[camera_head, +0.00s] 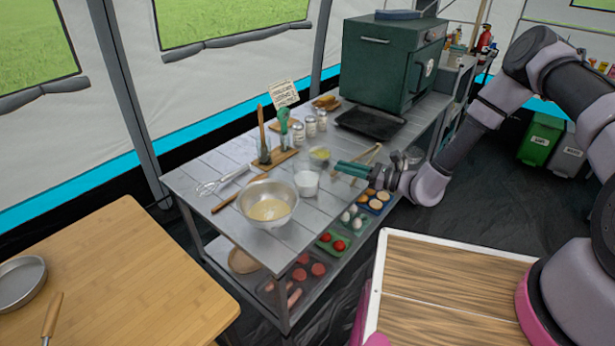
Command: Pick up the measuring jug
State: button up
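A clear vessel with white contents (306,183) stands upright on the grey slatted table (205,178), just behind the metal bowl. It looks like the measuring jug, though its handle and markings are too small to make out. My gripper (338,167), with teal fingers, reaches in from the right over the table's front edge. Its fingertips point left, a short way to the right of the vessel and apart from it. The two fingers show slightly apart, with nothing seen between them.
Shakers (298,134) and a green oven (385,65) stand farther back. Food trays (333,241) sit below the front edge. A wooden counter (110,265) is at left.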

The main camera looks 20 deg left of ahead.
aim_at(319, 160)
jog(key=a, duration=0.5)
jog(key=w+a, duration=0.1)
jog(key=a, duration=0.2)
jog(key=shift+a, duration=0.25)
grip_shut()
jog(key=shift+r, duration=0.1)
dwell(0.9)
